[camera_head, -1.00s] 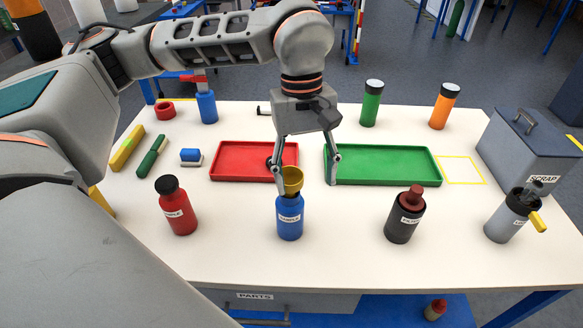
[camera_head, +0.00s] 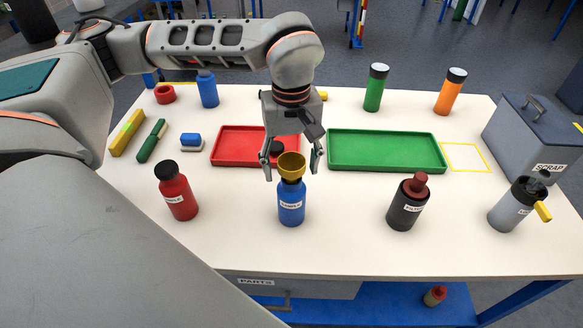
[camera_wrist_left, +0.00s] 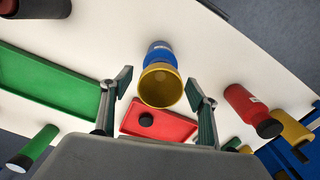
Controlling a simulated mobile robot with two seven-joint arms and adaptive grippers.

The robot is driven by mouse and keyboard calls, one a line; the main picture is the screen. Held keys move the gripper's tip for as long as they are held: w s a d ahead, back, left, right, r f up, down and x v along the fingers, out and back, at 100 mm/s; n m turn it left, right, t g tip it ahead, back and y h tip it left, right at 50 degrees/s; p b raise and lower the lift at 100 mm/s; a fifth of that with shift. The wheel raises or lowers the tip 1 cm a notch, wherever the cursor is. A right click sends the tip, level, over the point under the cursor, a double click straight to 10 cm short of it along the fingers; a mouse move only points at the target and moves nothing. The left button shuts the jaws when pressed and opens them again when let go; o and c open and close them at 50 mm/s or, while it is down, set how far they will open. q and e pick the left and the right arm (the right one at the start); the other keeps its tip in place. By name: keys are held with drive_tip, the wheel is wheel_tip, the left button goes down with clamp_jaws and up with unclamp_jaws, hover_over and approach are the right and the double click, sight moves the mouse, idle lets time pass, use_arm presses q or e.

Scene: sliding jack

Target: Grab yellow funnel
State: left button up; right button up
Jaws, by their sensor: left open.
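The yellow funnel (camera_head: 291,165) sits upright in the mouth of a blue bottle (camera_head: 291,205) near the front middle of the white table. My left gripper (camera_head: 292,172) is open, with one finger to each side of the funnel and a gap on both sides. In the left wrist view the funnel (camera_wrist_left: 160,86) shows its round rim between the open fingers (camera_wrist_left: 159,88), with the blue bottle (camera_wrist_left: 160,52) behind it. My right gripper is not in view.
A red bottle (camera_head: 176,192) stands to the left and a dark bottle (camera_head: 406,208) to the right. Behind are a red tray (camera_head: 228,142) holding a small black item and a green tray (camera_head: 385,150). A grey scrap bin (camera_head: 530,140) stands at the right.

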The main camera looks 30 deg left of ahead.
use_arm(q)
drive_tip(key=c, duration=1.1)
